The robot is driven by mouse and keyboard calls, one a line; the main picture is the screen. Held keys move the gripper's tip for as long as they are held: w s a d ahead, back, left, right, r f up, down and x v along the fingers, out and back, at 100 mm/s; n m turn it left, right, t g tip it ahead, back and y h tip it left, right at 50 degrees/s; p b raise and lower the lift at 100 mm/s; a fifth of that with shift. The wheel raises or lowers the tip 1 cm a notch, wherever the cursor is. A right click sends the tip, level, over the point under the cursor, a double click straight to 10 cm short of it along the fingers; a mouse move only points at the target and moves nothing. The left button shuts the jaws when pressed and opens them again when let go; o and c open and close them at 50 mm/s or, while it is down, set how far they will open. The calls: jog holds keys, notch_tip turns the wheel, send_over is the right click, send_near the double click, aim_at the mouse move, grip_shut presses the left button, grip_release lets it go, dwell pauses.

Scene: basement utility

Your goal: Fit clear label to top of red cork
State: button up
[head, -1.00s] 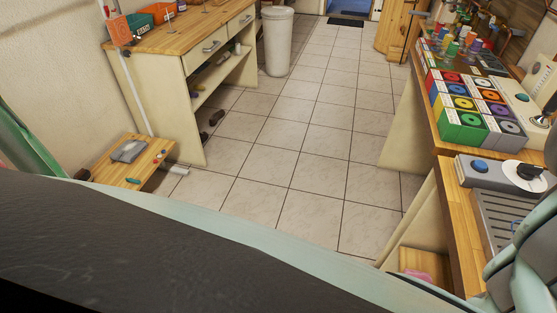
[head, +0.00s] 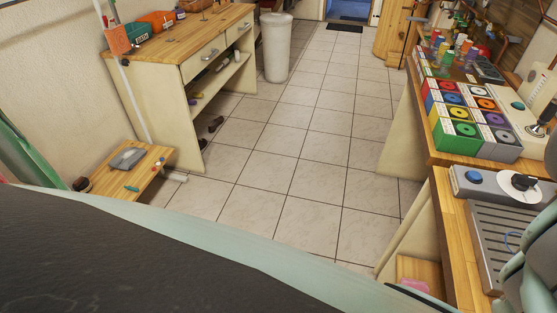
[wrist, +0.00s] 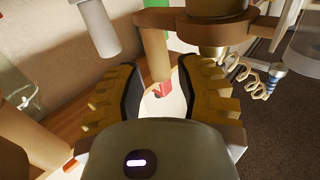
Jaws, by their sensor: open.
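My gripper (wrist: 158,82) shows in the wrist view with its two ribbed yellow-brown fingers apart and dark pads facing each other. A small red piece (wrist: 165,88) shows in the gap between the fingers, against a bright pale surface. I cannot tell whether it is the red cork, and I see no contact with the fingers. A tan rod-like part (wrist: 153,50) stands just above it in the picture. I cannot make out a clear label in either view. My gripper does not show clearly in the head view.
A low wooden table (head: 150,172) at left holds a grey tray (head: 127,158) and a teal marker (head: 131,188). A drawer bench (head: 180,110) stands behind it. At right, a bench carries coloured boxes (head: 457,134) and a blue-button device (head: 490,185). The tiled floor (head: 310,150) between is clear.

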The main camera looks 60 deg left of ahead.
jog(key=shift+w+d+r, duration=0.1)
jog(key=shift+w, duration=0.95)
jog(key=shift+w+d, duration=0.1)
jog(key=shift+w, duration=0.95)
jog(key=shift+o, duration=0.3)
grip_shut()
